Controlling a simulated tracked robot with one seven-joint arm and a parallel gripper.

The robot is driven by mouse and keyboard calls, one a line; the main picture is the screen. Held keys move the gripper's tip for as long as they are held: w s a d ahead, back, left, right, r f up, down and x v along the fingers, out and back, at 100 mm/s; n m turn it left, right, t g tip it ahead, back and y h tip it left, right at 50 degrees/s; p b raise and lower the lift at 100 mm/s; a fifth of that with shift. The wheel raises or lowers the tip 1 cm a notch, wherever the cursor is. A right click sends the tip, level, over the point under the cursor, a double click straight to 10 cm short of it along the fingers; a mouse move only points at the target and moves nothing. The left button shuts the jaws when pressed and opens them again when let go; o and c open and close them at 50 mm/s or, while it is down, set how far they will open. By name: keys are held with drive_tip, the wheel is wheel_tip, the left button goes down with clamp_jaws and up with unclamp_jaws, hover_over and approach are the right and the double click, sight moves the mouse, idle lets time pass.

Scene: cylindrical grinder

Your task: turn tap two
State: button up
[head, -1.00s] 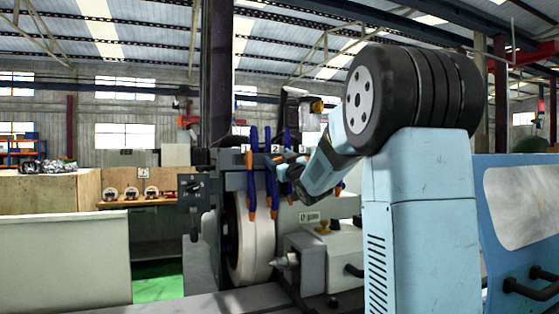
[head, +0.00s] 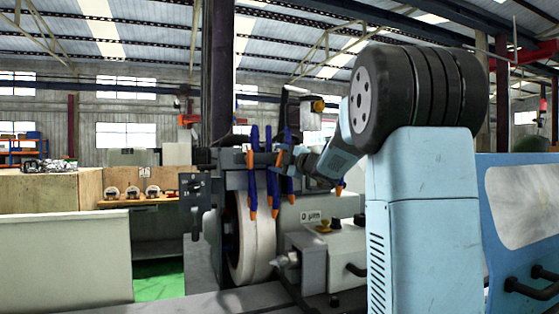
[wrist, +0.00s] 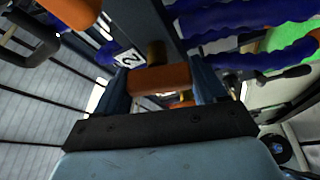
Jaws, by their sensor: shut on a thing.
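My gripper (wrist: 163,88) is shut on the orange handle of tap two (wrist: 160,79), which lies crosswise between the two dark fingers in the wrist view. A white tag with a black 2 (wrist: 129,58) sits just beyond the handle, beside a brass-coloured part (wrist: 156,52). In the head view my gripper (head: 284,158) is small, among blue hoses with orange nozzles (head: 272,190), above the grinding wheel. The tap itself is too small and covered to make out there.
Blue segmented hoses (wrist: 245,20) pass close to the fingers. The large pale grinding wheel (head: 245,238) stands below my gripper. A blue machine panel (head: 520,190) stands at the right.

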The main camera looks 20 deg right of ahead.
drive_tip(key=shift+a+f+n+g, duration=0.1)
drive_tip(key=shift+f+n+g, duration=0.2)
drive_tip(key=shift+n, duration=0.5)
drive_tip(key=shift+a+f+n+g, duration=0.1)
drive_tip(key=shift+n+g, duration=0.3)
drive_tip(key=shift+n, duration=0.4)
drive_tip(key=o, duration=1)
drive_tip(key=shift+c, duration=0.2)
drive_tip(key=shift+d+r, duration=0.1)
drive_tip(key=shift+r, duration=0.05)
drive_tip(key=shift+s+d, duration=0.1)
drive_tip(key=shift+s, duration=0.15)
drive_tip(key=v, duration=1.3)
drive_tip(key=shift+s, duration=0.2)
